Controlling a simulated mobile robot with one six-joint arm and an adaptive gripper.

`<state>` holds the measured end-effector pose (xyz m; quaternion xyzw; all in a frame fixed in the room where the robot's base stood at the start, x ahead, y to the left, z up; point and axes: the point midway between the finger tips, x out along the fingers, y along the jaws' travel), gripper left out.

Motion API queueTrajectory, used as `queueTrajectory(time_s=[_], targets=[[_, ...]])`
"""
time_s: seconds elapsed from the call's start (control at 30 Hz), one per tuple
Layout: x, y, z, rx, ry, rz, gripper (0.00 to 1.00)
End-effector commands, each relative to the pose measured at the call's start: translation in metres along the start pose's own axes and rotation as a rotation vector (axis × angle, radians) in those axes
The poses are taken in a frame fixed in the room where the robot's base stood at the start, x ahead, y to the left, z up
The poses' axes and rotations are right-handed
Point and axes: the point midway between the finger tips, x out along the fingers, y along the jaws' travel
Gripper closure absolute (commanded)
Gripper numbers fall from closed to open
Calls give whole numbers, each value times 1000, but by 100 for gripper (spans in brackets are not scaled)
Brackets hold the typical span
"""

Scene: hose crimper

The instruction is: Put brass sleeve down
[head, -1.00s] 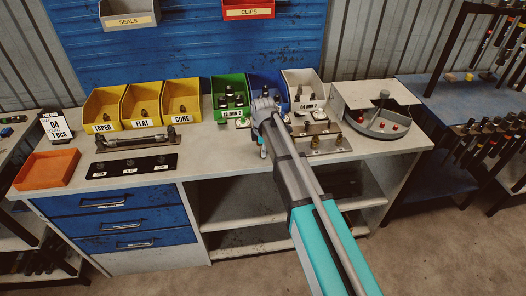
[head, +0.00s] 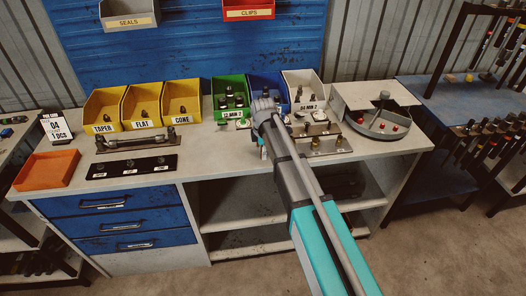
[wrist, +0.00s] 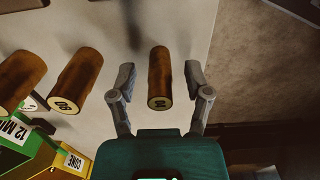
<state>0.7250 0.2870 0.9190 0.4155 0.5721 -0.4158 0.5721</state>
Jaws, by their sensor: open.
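A brown, brass-coloured sleeve (wrist: 160,65) with a marked pale end, its mark hard to read, lies between the two fingers of my gripper (wrist: 160,82) in the wrist view. The fingers are open, with a clear gap on each side of the sleeve. Two more such sleeves show to its left: one (wrist: 76,80) marked 06 upside down, and one (wrist: 20,78) at the picture's edge. In the head view my gripper (head: 264,108) is over the bench in front of the green and blue bins; its fingertips and the sleeves are hidden or unclear there.
Yellow bins (head: 142,104), a green bin (head: 230,89) and a white bin (head: 303,84) line the bench's back. A grey tray with red parts (head: 382,122) stands at the right. A black labelled strip (head: 132,167) and an orange tray (head: 46,170) lie at the left.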

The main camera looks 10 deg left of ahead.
Motion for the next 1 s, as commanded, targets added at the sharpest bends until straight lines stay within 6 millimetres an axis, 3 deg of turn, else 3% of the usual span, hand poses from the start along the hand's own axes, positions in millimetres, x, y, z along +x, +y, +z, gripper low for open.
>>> queueTrajectory(time_s=[1.0], targets=[[-78, 0, 0, 0, 0, 0, 37]])
